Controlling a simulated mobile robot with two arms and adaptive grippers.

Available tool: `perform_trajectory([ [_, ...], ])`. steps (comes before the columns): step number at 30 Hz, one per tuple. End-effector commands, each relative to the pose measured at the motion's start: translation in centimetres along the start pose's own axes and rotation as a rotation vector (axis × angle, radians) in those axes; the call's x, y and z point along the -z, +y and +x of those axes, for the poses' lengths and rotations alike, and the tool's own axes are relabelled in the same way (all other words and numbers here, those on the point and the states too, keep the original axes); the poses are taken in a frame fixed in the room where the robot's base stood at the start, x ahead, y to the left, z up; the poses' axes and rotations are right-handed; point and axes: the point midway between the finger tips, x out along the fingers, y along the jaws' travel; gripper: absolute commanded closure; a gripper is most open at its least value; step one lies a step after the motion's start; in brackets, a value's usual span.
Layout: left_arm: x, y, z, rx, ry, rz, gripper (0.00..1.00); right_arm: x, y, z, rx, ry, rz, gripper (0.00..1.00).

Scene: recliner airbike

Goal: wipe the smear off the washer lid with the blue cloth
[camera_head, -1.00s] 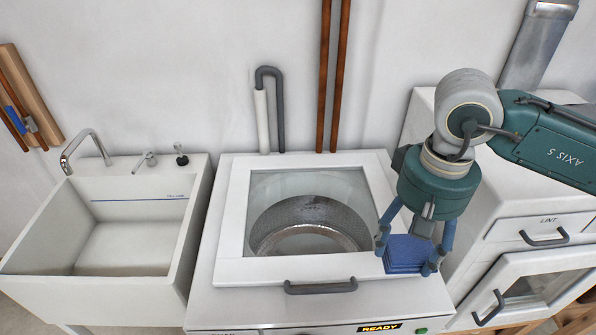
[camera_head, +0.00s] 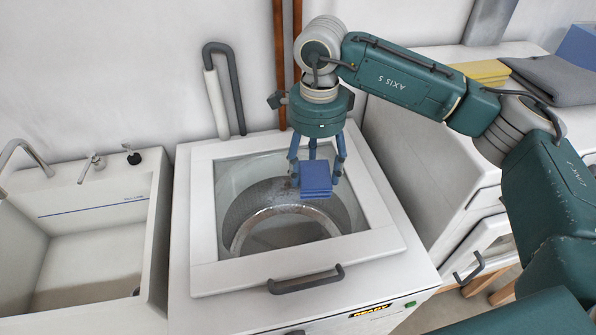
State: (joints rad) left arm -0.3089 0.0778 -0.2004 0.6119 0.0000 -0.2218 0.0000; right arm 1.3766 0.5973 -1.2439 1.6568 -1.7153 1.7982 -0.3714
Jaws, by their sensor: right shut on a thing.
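The washer lid (camera_head: 235,272) is closed, a white frame around a clear window with the metal drum visible beneath. My right gripper (camera_head: 316,186) is shut on the folded blue cloth (camera_head: 315,182) over the back right part of the lid window. I cannot tell whether the cloth touches the glass. My left gripper is not in view.
A white sink (camera_head: 90,240) with a tap (camera_head: 22,158) stands left of the washer. A grey hose (camera_head: 228,85) and copper pipes (camera_head: 280,60) rise behind it. A dryer (camera_head: 410,150) at right carries grey cloth (camera_head: 560,80) and yellow cloths (camera_head: 482,72).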

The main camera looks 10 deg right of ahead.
Motion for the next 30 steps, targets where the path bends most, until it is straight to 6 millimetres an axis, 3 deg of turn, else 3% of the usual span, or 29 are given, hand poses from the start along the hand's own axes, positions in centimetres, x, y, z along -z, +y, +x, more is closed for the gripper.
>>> perform_trajectory([
  [15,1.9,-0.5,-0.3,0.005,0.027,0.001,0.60,-2.8,-3.3,4.8,-0.003,-0.001,1.076,0.59],
  [21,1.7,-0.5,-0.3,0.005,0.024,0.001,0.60,-3.2,-3.7,5.9,-0.001,0.000,1.301,0.59],
  [30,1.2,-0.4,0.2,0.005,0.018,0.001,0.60,-3.3,-3.8,7.1,0.000,-0.001,1.360,0.59],
])
